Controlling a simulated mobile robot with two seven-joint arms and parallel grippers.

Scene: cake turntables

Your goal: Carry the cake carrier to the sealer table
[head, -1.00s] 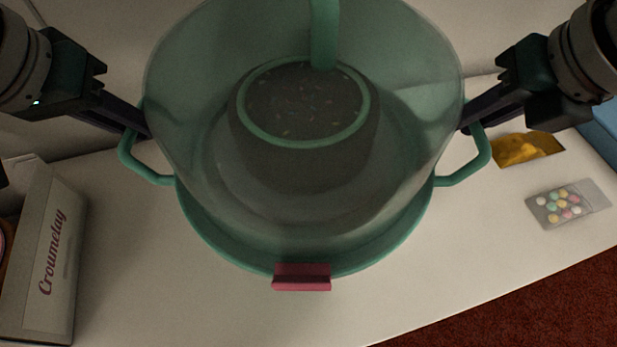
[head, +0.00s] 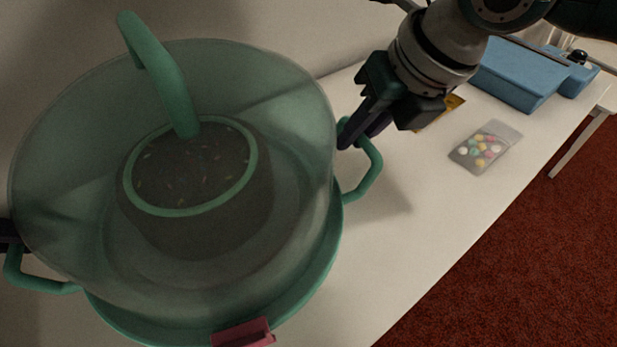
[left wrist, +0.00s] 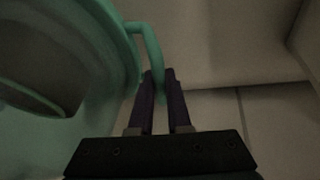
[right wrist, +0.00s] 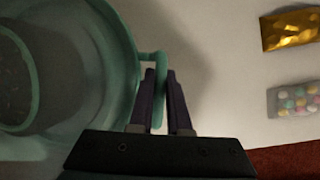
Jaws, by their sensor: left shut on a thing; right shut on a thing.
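The cake carrier (head: 75,150) is a green-tinted clear dome on a green base, with a tall green top handle and a pink latch (head: 243,333) at the front. A dark, speckled cake with a green ring (head: 190,165) shows through the dome. My right gripper (head: 347,138) is shut on the carrier's right side handle (head: 372,180); the right wrist view shows that handle between the fingers (right wrist: 159,75). My left gripper, mostly cut off in the head view, is shut on the left side handle (left wrist: 150,45) in the left wrist view.
On the white table (head: 400,240) lie a packet of coloured candies (head: 484,148) and a gold packet (head: 454,104). Red carpet (head: 520,250) lies past the table edge, and another table's leg (head: 578,143) shows at the right.

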